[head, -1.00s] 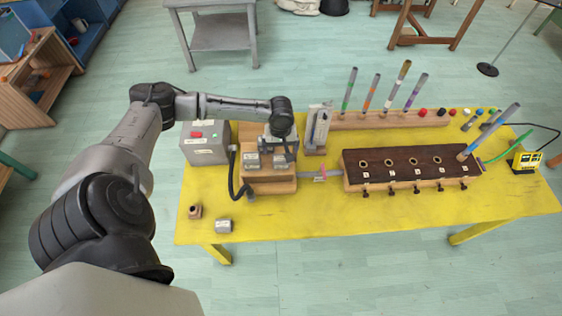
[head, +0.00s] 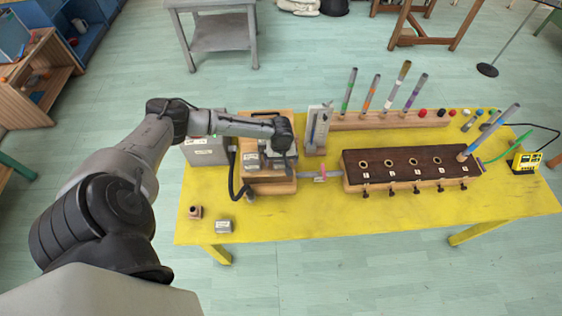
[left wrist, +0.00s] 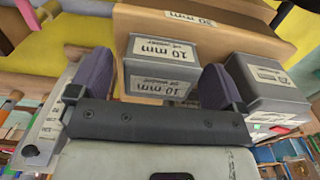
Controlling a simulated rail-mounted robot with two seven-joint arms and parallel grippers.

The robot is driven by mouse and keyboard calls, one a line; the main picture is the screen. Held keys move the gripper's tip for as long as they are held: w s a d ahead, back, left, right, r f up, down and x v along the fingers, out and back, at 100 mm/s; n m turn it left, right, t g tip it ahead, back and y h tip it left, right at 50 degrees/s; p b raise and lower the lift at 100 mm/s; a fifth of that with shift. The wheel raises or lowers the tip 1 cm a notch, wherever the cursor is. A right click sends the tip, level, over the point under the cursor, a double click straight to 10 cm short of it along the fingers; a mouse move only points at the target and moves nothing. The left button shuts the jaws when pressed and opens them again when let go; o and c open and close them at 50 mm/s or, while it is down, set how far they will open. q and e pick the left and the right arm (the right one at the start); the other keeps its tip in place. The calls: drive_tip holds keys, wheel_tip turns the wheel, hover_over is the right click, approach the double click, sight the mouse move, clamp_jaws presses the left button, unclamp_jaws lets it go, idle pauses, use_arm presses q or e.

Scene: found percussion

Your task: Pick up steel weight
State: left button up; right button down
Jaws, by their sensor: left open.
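Two grey metal blocks sit on the wooden stand (head: 258,187) at the left of the yellow table. The left block (head: 251,161) is clear in the head view; my left gripper (head: 277,162) covers most of the right one. In the left wrist view, my left gripper (left wrist: 156,65) is open, with a finger on either side of a grey block (left wrist: 163,50) labelled "10 mm". I cannot tell whether the fingers touch it. Another labelled grey block (left wrist: 268,88) is just right of the right finger. My right gripper is out of view.
A grey box (head: 205,150) with a black hose stands left of the stand. A grey upright gauge (head: 318,130) is close on the right. A dark wooden block with holes (head: 410,163) lies further right. A small grey block (head: 224,226) and a brown one (head: 195,212) lie in front.

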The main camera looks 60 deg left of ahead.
use_arm(q)
drive_tip(key=shift+c, duration=0.4)
drive_tip(key=c, duration=1.1)
drive_tip(key=shift+r, duration=0.15)
